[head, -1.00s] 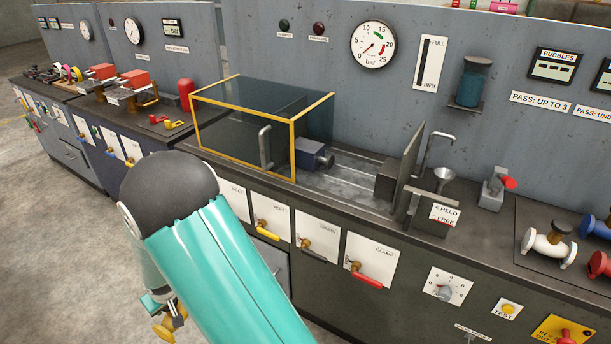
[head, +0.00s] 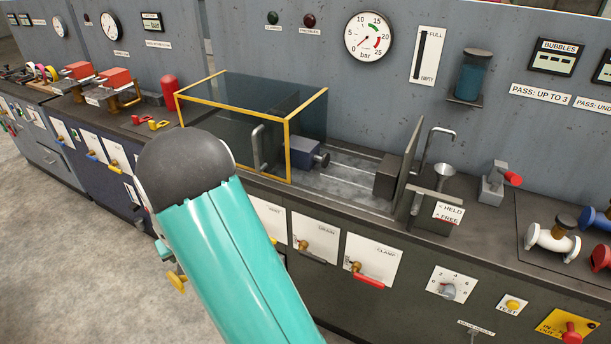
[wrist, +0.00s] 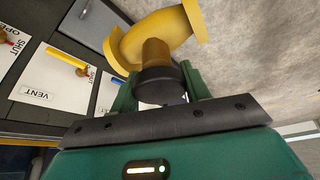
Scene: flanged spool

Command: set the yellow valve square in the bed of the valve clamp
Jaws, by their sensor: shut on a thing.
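The yellow valve (wrist: 155,35) hangs in my gripper (wrist: 158,84) in the wrist view. My gripper is shut on its dark cap, below the brown stem, and the flanged yellow body lies beyond the fingers. The valve clamp's bed (head: 345,187) is a grey strip with rails on the bench, between a blue-grey block (head: 308,153) and a dark block (head: 388,177). The bed looks empty.
A yellow-framed clear guard (head: 288,140) stands over the left of the bed. An upright plate (head: 408,165), a bent pipe (head: 430,150) and a funnel (head: 444,171) stand at its right. Valve handles, including a red one (head: 368,281), stick out from the bench front.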

